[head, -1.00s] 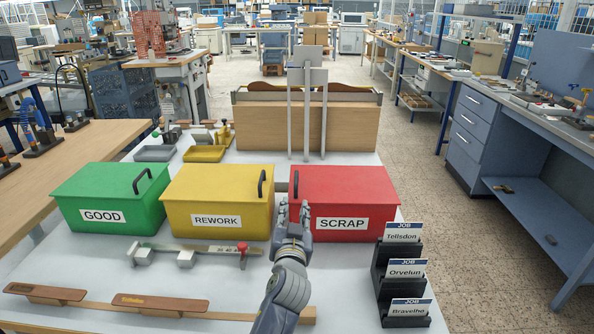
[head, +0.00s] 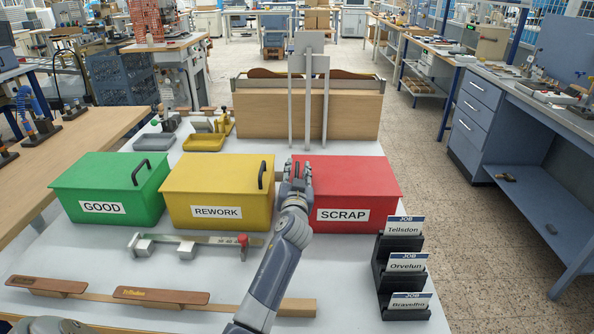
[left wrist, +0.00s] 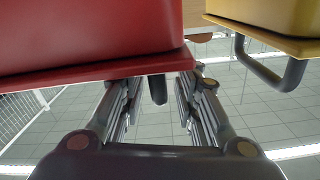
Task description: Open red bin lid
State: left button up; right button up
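The red bin labelled SCRAP (head: 355,185) stands at the right of the row of bins, and its lid (head: 350,172) lies shut. My left gripper (head: 297,174) is at the left edge of this lid, where the dark handle is, and largely covers the handle in the head view. In the left wrist view the red bin (left wrist: 80,35) fills the upper left. The end of its dark handle (left wrist: 158,90) shows between the two spread fingers of my left gripper (left wrist: 160,98), with gaps on both sides. My right gripper is not in view.
The yellow REWORK bin (head: 215,190) stands close left of my gripper, its handle facing the red bin. The green GOOD bin (head: 110,190) is farther left. Job card holders (head: 390,265) stand front right. A gauge bar (head: 195,239) lies in front of the bins.

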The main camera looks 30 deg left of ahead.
pick_arm(q)
jog(key=shift+w+a, duration=0.1)
jog(key=shift+w, duration=0.15)
grip_shut()
jog(key=shift+f, duration=0.1)
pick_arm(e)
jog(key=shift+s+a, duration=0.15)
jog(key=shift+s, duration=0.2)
